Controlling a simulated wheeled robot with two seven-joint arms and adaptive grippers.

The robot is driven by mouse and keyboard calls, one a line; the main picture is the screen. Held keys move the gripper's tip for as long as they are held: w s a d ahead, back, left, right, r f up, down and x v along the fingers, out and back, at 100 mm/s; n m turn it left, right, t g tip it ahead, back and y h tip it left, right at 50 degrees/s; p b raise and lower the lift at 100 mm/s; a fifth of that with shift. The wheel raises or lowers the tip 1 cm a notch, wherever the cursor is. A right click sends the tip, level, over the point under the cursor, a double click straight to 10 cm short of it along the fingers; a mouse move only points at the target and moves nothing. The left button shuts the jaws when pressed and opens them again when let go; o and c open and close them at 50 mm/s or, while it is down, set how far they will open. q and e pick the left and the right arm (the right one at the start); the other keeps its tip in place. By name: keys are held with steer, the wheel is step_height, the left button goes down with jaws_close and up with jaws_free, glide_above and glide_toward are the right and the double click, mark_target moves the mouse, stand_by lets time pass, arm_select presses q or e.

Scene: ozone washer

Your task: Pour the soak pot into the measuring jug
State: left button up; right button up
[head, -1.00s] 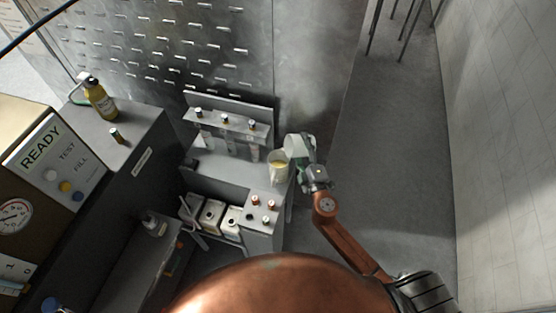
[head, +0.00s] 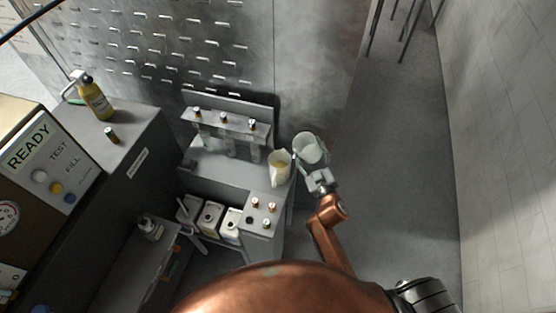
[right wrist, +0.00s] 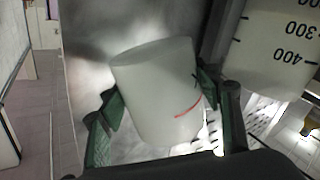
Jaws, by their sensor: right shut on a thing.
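The soak pot (head: 308,146) is a whitish, translucent cup with a red mark on its side. My right gripper (head: 311,168) is shut on it and holds it just right of the measuring jug, past the bench's right end. In the right wrist view the green fingers hold the pot (right wrist: 160,90) from both sides, and it looks tilted. The measuring jug (head: 279,170) stands upright on the bench with yellowish liquid in it. Its marks 300 and 400 show in the right wrist view (right wrist: 275,40). The pot and jug look apart. My left gripper is out of view.
The grey bench (head: 222,168) has a rack (head: 226,125) with several capped tubes behind the jug. A small block with knobs (head: 262,212) is in front. White containers (head: 210,217) stand below. A yellow bottle (head: 95,98) stands on the left cabinet. The floor at right (head: 400,180) is clear.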

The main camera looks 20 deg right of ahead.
mark_target(307, 145)
steer(key=f, duration=0.1)
steer(key=f+b, duration=0.1)
steer(key=f, duration=0.1)
steer(key=shift+d+m, duration=0.25)
steer(key=shift+m, duration=0.15)
steer(key=shift+d+f+m, duration=0.25)
steer(key=shift+d+m, duration=0.25)
steer(key=shift+m, duration=0.3)
steer(key=r+m+p, duration=0.1)
steer(key=r+p, duration=0.1)
steer(key=p, duration=0.1)
steer(key=d+r+m+p, duration=0.1)
steer(key=r+p, duration=0.1)
steer(key=p, duration=0.1)
steer(key=shift+d+m+p, duration=0.1)
steer(key=shift+m+p, duration=0.2)
steer(key=shift+p, duration=0.1)
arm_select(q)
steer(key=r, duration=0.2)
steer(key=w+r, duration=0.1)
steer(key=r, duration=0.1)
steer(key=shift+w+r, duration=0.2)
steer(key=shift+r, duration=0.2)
arm_select(e)
steer(key=shift+f, duration=0.15)
